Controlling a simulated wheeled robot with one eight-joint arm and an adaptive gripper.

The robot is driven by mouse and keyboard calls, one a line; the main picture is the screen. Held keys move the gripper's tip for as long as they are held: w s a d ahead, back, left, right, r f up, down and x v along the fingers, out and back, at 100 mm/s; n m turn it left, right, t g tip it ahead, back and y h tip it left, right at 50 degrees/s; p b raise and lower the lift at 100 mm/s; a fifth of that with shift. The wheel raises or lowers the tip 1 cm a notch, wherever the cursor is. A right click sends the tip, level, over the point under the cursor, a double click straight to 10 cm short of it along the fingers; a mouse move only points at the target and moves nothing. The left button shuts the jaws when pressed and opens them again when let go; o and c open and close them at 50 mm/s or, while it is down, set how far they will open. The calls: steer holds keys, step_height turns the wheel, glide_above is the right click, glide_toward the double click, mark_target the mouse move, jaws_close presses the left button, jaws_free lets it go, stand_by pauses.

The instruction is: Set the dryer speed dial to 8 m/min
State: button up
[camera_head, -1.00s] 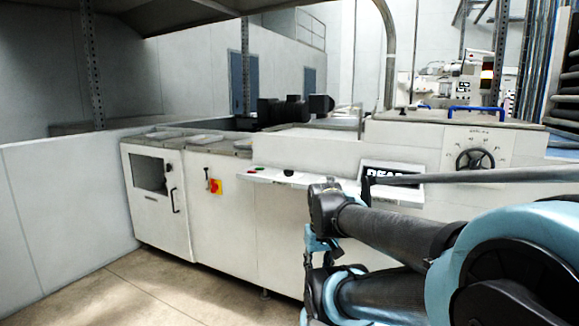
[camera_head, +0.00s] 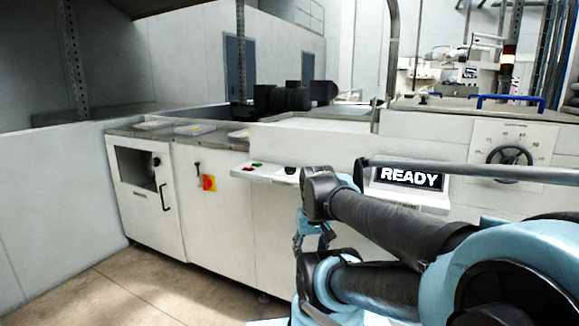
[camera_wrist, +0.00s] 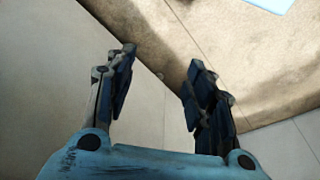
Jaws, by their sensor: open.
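A round black dial (camera_head: 510,157) with a handwheel-like knob sits on a white scale plate at the right of the machine in the head view. Numbers ring it, but they are too small to read surely, and I cannot tell its setting or whether it is the dryer speed dial. A display (camera_head: 408,177) left of it reads READY. My gripper (camera_wrist: 160,72) is open and empty in the wrist view, its two dark fingers apart and pointing toward the floor. My gripper is well left of and below the dial, not touching it.
A sloped control shelf (camera_head: 268,172) with a green and a red button lies left of the display. A red-and-yellow switch (camera_head: 209,183) is on the white cabinet. A grey rail (camera_head: 470,170) crosses just below the dial. Tan floor (camera_head: 130,285) is open at the left.

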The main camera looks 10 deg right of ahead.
steer(key=w+r+m+g, duration=0.1)
steer(key=w+r, duration=1.4)
steer(key=r, duration=0.5)
step_height(320, 180, up, 13)
steer(key=m+g, duration=0.1)
steer(key=m, duration=0.1)
glide_above(290, 167)
steer(key=f, duration=1.6)
steer(key=shift+w+d+f, duration=0.1)
steer(key=shift+w+f, duration=0.2)
steer(key=shift+f, duration=0.1)
